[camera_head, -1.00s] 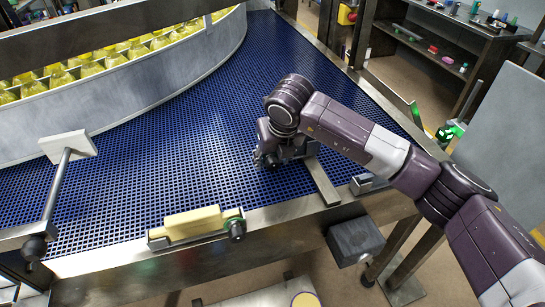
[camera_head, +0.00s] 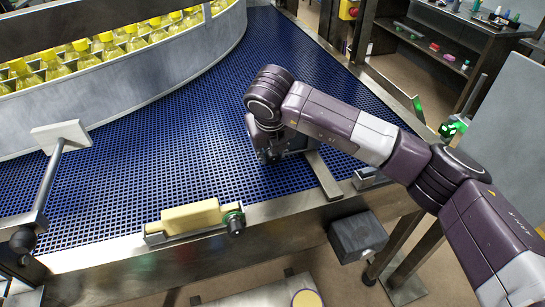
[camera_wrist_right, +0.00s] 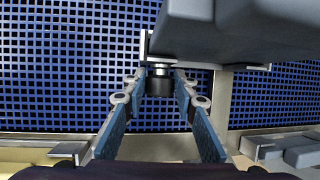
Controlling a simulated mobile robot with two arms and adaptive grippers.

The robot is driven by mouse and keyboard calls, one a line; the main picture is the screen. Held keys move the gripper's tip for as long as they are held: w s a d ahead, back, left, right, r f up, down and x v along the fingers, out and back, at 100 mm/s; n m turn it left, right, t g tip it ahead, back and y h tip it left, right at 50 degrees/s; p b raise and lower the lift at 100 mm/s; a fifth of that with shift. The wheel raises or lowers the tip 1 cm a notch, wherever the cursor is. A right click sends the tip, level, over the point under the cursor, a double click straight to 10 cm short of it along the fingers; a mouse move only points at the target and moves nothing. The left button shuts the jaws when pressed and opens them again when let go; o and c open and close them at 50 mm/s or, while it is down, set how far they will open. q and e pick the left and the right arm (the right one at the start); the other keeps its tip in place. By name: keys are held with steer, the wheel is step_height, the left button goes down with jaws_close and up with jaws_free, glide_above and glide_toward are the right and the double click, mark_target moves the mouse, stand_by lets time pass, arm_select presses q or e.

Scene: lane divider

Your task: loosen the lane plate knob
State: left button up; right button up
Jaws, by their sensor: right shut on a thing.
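My right gripper (camera_head: 270,155) is low over the blue mesh belt, beside a flat metal bar. In the right wrist view, the two blue-lined fingers (camera_wrist_right: 160,84) are on either side of a short dark knob (camera_wrist_right: 160,87) and shut on it. The knob sits on a light collar under a bracket and a large grey block (camera_wrist_right: 235,30). In the head view the knob is hidden by my gripper and wrist. My left gripper is not in view.
The flat metal bar (camera_head: 324,174) reaches to the belt's front edge. A yellow block (camera_head: 190,215) with a green-ringed knob (camera_head: 235,222) is on that edge. A rod with a white plate (camera_head: 61,135) stands at left. Yellow bottles (camera_head: 110,47) fill the curved lane behind.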

steer(key=h+b, duration=0.1)
steer(key=b, duration=0.1)
steer(key=t+h+b, duration=0.1)
steer(key=b, duration=0.1)
steer(key=h+b, duration=0.1)
steer(key=b, duration=0.1)
steer(key=shift+s+a+f+n+h+b, duration=0.1)
steer(key=shift+a+f+n+h+b, duration=0.2)
steer(key=shift+a+n+h, duration=0.1)
steer(key=shift+r+t+h+b, duration=0.2)
steer(key=shift+t+h+b, duration=0.25)
steer(key=shift+b, duration=0.4)
steer(key=o, duration=1.2)
steer(key=shift+c, duration=0.2)
steer(key=v, duration=1.2)
steer(key=shift+a, duration=0.1)
